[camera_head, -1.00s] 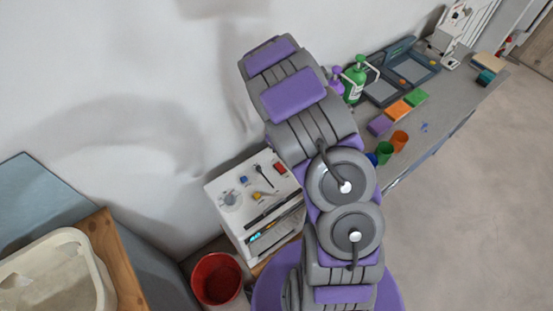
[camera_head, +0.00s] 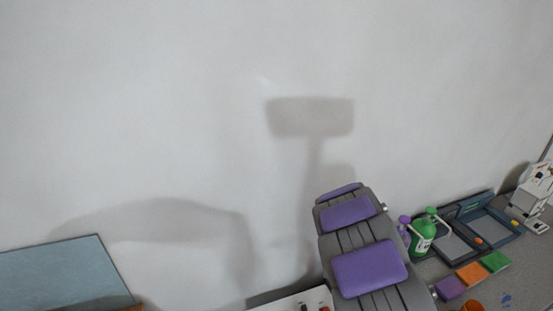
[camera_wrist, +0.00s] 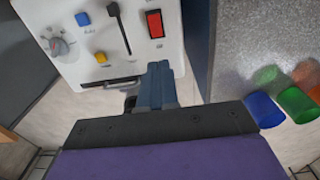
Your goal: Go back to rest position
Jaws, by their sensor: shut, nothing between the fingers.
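In the wrist view my gripper (camera_wrist: 158,85) is shut and its blue-grey fingers hold nothing. It points towards the lower edge of a white control panel (camera_wrist: 110,65); I cannot tell the gap between them. The panel carries a blue button (camera_wrist: 82,19), a yellow button (camera_wrist: 101,58), a red rocker switch (camera_wrist: 155,23), a black lever (camera_wrist: 120,28) and a grey dial (camera_wrist: 58,45). In the head view my purple and grey arm rises at the lower middle, with the gripper out of sight. Only the panel's top edge (camera_head: 290,301) shows there.
A grey worktop (camera_wrist: 262,55) lies right of the panel. Green (camera_wrist: 294,102) and blue (camera_wrist: 264,110) cups show at its edge. In the head view it holds a green bottle (camera_head: 422,235), dark trays (camera_head: 485,222) and coloured blocks (camera_head: 472,273). A pale wall (camera_head: 180,110) fills the background.

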